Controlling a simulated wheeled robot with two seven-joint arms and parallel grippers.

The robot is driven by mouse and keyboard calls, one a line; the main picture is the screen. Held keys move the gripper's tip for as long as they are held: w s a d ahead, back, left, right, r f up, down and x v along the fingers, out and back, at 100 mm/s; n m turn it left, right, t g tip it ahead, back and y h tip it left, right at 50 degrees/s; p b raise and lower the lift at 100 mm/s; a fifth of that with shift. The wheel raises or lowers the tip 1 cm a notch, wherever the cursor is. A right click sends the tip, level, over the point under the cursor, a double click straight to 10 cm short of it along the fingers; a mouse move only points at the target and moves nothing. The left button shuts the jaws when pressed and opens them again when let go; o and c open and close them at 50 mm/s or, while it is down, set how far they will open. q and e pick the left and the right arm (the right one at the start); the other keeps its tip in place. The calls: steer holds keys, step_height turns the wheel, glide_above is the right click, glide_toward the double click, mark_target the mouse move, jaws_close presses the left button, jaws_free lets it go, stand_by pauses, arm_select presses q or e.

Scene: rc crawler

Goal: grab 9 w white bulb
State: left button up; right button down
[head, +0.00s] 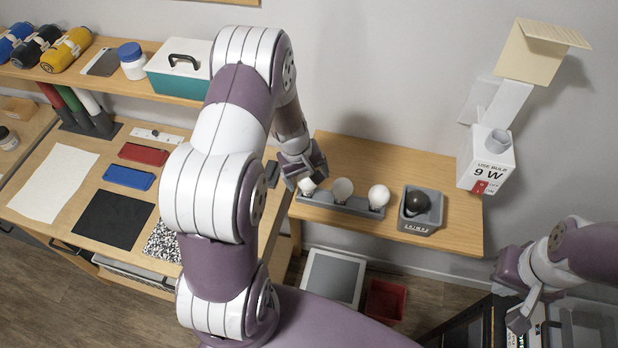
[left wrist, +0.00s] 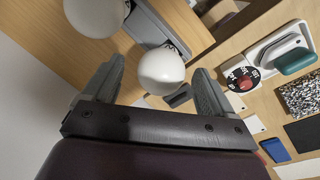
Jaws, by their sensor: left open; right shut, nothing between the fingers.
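Three white bulbs stand in a row in a grey holder (head: 336,205) on the wooden shelf: a left bulb (head: 307,185), a middle bulb (head: 342,189) and a right bulb (head: 379,196). I cannot read a wattage on any of them. My left gripper (head: 304,181) is open at the left bulb. In the left wrist view a white bulb (left wrist: 162,72) shows between the spread fingers, and another bulb (left wrist: 95,14) is outside them at the upper left. My right gripper (head: 518,296) is shut and empty at the lower right, away from the bulbs.
A white lamp base (head: 487,160) reading "USE BULB 9 W" stands at the shelf's right end. A dark bulb (head: 417,202) sits in a grey box (head: 421,222) beside the holder. A red bin (head: 385,300) is on the floor below. The shelf behind the bulbs is clear.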

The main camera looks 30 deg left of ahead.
arm_select(q)
steer(key=shift+w+d+f, duration=0.15)
steer(key=shift+w+f, duration=0.05)
steer(key=shift+f, duration=0.95)
steer(key=shift+s, duration=0.3)
steer(key=shift+c, duration=1.2)
steer(key=c, duration=0.6)
steer(key=shift+c, duration=1.2)
arm_select(e)
steer(key=shift+r, duration=0.3)
arm_select(q)
steer(key=shift+r, duration=0.1)
arm_select(e)
steer(key=shift+s, duration=0.1)
